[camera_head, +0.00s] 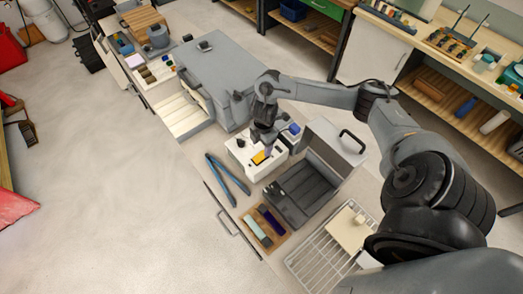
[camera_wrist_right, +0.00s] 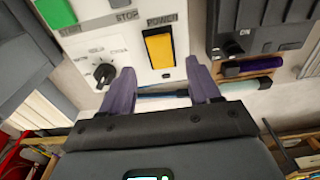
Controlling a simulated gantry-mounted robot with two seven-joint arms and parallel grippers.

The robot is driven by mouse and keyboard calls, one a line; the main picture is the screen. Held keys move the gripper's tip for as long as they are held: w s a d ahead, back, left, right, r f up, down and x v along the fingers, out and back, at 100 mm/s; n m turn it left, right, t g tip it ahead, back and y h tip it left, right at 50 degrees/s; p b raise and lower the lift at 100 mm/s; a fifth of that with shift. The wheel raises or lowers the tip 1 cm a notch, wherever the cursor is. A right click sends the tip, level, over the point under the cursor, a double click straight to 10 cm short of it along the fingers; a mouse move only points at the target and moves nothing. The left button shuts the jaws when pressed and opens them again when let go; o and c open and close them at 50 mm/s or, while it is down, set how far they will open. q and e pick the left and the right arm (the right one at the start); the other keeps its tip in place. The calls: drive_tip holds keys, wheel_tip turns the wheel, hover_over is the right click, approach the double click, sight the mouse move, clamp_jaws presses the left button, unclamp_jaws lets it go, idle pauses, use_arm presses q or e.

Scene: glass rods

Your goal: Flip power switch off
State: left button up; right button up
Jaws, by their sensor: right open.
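The yellow power switch (camera_wrist_right: 159,48) sits in a black frame under the POWER label on a white control box (camera_wrist_right: 103,45). In the head view, the switch (camera_head: 259,157) shows as a yellow patch on top of the white box (camera_head: 240,153). My right gripper (camera_head: 267,148) is above the box, close to the switch. In the right wrist view, its two purple fingers (camera_wrist_right: 160,85) are spread apart with nothing between them, their tips just below the switch. I cannot tell whether either finger touches the box. My left gripper is out of view.
A green button (camera_wrist_right: 56,12) and black dial (camera_wrist_right: 103,73) sit left of the switch.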

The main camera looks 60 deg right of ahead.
wheel_tip(320, 180, up, 6)
drive_tip(key=shift+s+d+f+p, duration=0.1)
drive_tip(key=shift+d+f+p, duration=0.1)
drive_tip(key=shift+p, duration=0.4)
